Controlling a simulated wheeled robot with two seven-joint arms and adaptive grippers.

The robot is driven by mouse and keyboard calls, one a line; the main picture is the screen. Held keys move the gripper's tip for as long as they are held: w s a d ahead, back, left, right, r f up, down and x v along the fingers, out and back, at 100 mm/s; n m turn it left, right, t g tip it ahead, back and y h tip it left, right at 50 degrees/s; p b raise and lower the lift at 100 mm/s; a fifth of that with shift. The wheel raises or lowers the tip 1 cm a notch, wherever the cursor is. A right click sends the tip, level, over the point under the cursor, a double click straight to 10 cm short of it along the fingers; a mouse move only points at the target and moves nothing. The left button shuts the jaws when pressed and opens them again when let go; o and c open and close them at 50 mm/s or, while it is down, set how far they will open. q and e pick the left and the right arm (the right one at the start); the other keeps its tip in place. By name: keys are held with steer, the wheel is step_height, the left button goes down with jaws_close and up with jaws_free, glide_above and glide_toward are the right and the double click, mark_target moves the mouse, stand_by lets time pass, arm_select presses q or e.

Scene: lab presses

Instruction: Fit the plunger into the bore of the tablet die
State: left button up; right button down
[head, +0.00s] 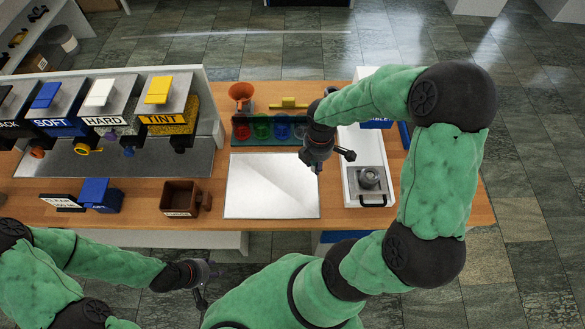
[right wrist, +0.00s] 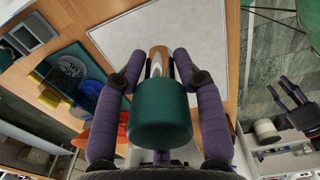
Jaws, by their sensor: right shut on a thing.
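My right gripper (right wrist: 160,62) is shut on the plunger, with one finger on each side of it. The plunger has a dark green round knob (right wrist: 160,120) and a shiny metal shaft (right wrist: 158,58). In the head view the right gripper (head: 328,158) hangs above the right edge of the white sheet, left of the tablet die; I cannot make out the plunger there. The die (head: 370,177) is a grey block with a round raised centre, in a white tray at the right. My left gripper (head: 203,283) is open and empty, low in front of the table's edge.
The white tray (head: 352,140) with a dark handle holds the die. A white sheet (head: 262,200) lies bare at mid-table. A green rack (head: 240,133) of coloured cups stands behind it. A brown box (head: 180,196) and blue block (head: 97,194) stand left, before the labelled dispensers.

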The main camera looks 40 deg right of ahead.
steer(key=s+d+m+p, duration=0.2)
steer(key=s+d+p, duration=0.2)
steer(key=d, duration=0.6)
arm_select(q)
step_height(320, 180, up, 7)
steer(key=p, duration=0.2)
arm_select(e)
glide_toward(373, 171)
steer(key=shift+s+a+r+m, duration=0.15)
steer(key=shift+a+m, duration=0.05)
steer(key=shift+a, duration=0.25)
steer(key=shift+s+a+r+m, duration=0.15)
steer(key=shift+a+m, duration=0.05)
steer(key=shift+a, duration=0.2)
arm_select(q)
steer(key=shift+r, duration=0.1)
arm_select(e)
steer(key=shift+f+b, duration=1.9)
steer(key=shift+f, duration=0.95)
arm_select(q)
step_height(373, 171, down, 4)
steer(key=shift+f, duration=0.1)
steer(key=shift+r+p, duration=0.4)
steer(key=shift+f+b, duration=0.7)
arm_select(e)
steer(key=shift+f, duration=1.05)
steer(key=c, duration=0.7)
jaws_free()
